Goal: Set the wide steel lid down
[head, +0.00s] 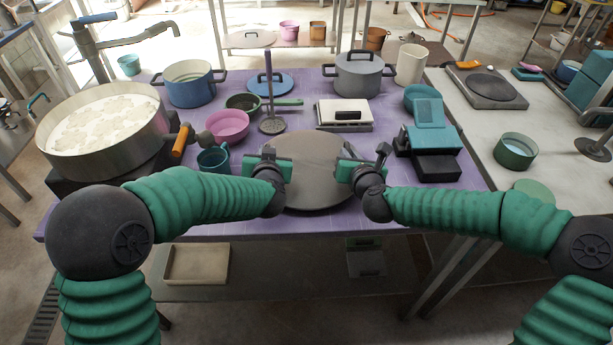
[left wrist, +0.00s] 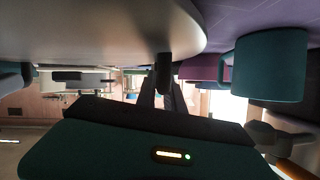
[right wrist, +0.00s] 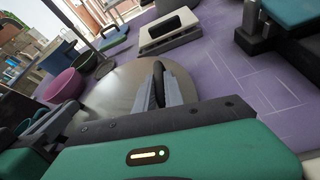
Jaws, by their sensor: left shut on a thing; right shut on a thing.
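The wide steel lid (head: 312,170) is a flat grey disc at the front middle of the purple table. It lies between my two hands, level or nearly so. My left gripper (head: 278,166) is shut on a dark handle at the lid's left side. The lid fills the top of the left wrist view (left wrist: 90,22). My right gripper (head: 346,168) is shut on a dark handle at the right side, which shows between its fingers in the right wrist view (right wrist: 158,82). I cannot tell whether the lid touches the table or hangs just above it.
A teal mug (head: 213,159) and pink bowl (head: 227,125) stand close left of the lid. A white scale (head: 343,114) is behind it, and a teal-and-black device (head: 432,140) is to the right. A large pot (head: 103,125) stands far left. The purple table's front strip is narrow.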

